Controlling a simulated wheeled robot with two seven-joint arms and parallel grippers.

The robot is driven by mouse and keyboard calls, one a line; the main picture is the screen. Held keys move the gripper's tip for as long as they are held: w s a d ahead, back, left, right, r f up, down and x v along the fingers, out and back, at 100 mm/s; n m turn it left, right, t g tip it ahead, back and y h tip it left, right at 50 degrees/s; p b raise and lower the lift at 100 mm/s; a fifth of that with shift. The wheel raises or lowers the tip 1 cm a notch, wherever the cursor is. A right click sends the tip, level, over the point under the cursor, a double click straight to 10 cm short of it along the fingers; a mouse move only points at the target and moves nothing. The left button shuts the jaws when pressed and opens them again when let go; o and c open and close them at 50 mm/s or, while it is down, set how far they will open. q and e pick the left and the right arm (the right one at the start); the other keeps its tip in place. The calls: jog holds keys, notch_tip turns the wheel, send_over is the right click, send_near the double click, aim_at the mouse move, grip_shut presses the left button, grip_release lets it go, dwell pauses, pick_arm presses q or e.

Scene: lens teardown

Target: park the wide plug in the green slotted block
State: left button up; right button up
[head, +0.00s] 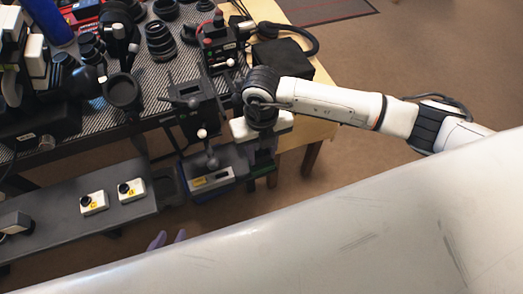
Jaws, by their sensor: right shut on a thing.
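My right gripper (263,152) points down at the table's front right edge, below its white housing. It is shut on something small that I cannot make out. A sliver of dark green (266,181) shows just below it; I cannot tell whether this is the green slotted block. The wide plug is not clearly visible.
A grey tray (228,181) with a pale label sits left of my right gripper. Two white button boxes (94,203) (132,190) stand on the grey front shelf (50,222). Black lens parts (160,42) and dark stands crowd the patterned mat. A black box (283,60) stands behind my right arm.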

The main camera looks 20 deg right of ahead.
jog(key=shift+f+b, duration=0.35)
jog(key=shift+f, duration=0.15)
dwell(1.0)
jog(key=o, duration=1.2)
jog(key=shift+r, duration=0.25)
notch_tip(320, 180, up, 9)
jog(key=shift+f+p, duration=0.1)
jog(key=shift+p, duration=0.5)
jog(key=shift+r, duration=0.5)
